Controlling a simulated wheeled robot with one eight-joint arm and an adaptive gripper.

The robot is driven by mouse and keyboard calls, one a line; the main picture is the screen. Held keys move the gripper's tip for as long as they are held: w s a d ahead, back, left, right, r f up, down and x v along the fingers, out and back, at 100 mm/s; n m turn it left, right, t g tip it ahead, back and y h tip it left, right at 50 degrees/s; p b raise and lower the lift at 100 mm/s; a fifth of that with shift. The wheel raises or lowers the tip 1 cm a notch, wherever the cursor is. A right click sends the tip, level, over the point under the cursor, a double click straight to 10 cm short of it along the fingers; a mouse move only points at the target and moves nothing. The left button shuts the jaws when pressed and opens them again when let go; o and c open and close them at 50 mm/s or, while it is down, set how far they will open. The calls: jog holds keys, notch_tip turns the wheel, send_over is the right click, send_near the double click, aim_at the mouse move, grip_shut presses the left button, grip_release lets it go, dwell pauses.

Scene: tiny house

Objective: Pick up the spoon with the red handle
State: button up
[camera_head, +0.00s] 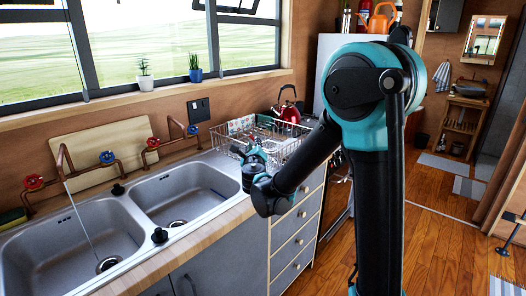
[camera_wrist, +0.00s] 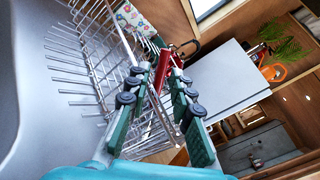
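I cannot make out the spoon with the red handle in either view. A red kettle (camera_head: 288,112) with a dark handle stands at the back of the counter, by the wire dish rack (camera_head: 285,148). In the wrist view, a red shape (camera_wrist: 164,70), which looks like the kettle, shows between and beyond the fingers. My gripper (camera_head: 252,150) is at the front left of the rack, above the counter edge beside the right sink. In the wrist view my gripper (camera_wrist: 172,72) has its two green fingers apart, with nothing visible held between them. The rack wires (camera_wrist: 95,55) are close to the left finger.
A double sink (camera_head: 185,195) with copper taps lies to the left. A wooden board (camera_head: 95,142) leans on the wall. Plants (camera_head: 195,68) stand on the sill. A white fridge (camera_head: 330,55) is behind the rack. Wooden floor (camera_head: 440,245) is open at the right.

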jog(key=w, duration=0.4)
jog(key=shift+w+a, duration=0.15)
jog(key=shift+w, duration=0.15)
jog(key=shift+c, duration=0.5)
grip_shut()
jog(key=shift+r, duration=0.15)
